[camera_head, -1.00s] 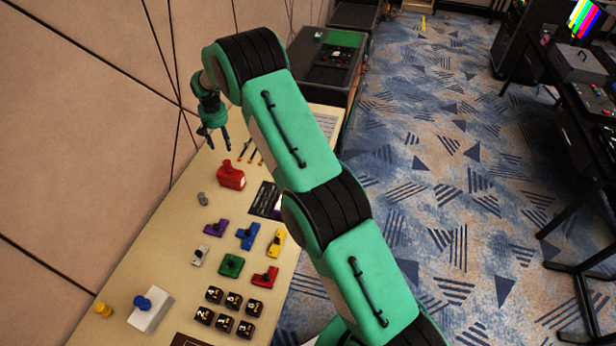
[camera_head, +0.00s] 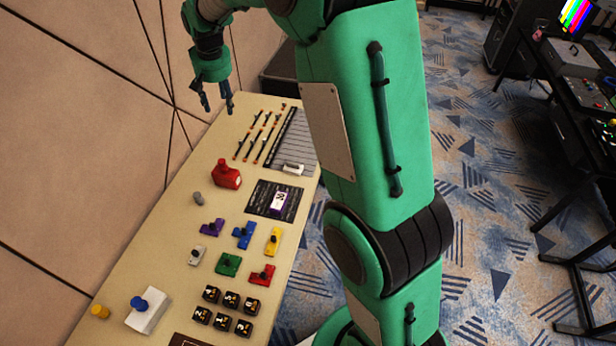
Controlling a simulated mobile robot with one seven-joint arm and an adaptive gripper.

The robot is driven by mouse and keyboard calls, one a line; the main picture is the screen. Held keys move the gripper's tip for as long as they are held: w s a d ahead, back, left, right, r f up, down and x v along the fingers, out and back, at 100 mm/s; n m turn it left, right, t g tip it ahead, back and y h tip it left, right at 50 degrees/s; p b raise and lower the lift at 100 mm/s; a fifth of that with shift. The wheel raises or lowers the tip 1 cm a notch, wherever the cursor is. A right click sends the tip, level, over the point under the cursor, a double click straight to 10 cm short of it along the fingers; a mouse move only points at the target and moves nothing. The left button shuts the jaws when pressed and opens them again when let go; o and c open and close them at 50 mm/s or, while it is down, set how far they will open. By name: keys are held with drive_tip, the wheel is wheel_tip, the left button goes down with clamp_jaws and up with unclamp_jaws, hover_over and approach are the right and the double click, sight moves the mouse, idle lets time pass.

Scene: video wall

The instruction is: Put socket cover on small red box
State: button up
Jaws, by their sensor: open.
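A small red box-like thing with a short raised part on top (camera_head: 226,178) stands upright on the table, left of its middle. No piece can be clearly made out as the socket cover. A small white piece (camera_head: 293,169) lies on the grey ridged panel, and a white and purple piece (camera_head: 279,202) lies on a dark mat. My gripper (camera_head: 217,106) is open and empty. It points down over the far left end of the table, beyond the red box and apart from it.
The table (camera_head: 175,245) also bears several thin dark rods (camera_head: 258,138), a grey cylinder (camera_head: 198,198), coloured blocks with knobs (camera_head: 243,236), numbered black cubes (camera_head: 230,300) and a white block with a blue knob (camera_head: 148,312). The wall (camera_head: 80,130) runs close along the left.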

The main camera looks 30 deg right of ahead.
drive_tip(key=s+d+r, duration=0.1)
drive_tip(key=s+r, duration=0.3)
drive_tip(key=s, duration=0.4)
drive_tip(key=s+r+t, duration=0.1)
drive_tip(key=s+r, duration=0.4)
drive_tip(key=s, duration=0.2)
drive_tip(key=s+d+r, duration=0.1)
drive_tip(key=s+r, duration=0.3)
drive_tip(key=s, duration=0.4)
drive_tip(key=s+d+f+t, duration=0.1)
drive_tip(key=s+f, duration=0.1)
drive_tip(key=s, duration=2.2)
drive_tip(key=shift+s+n+t, duration=0.4)
drive_tip(key=shift+d+f, duration=0.1)
drive_tip(key=shift+f, duration=0.15)
wheel_tip(320, 180, down, 12)
drive_tip(key=b, duration=1.2)
drive_tip(key=shift+f+b, duration=0.2)
drive_tip(key=shift+b, duration=0.2)
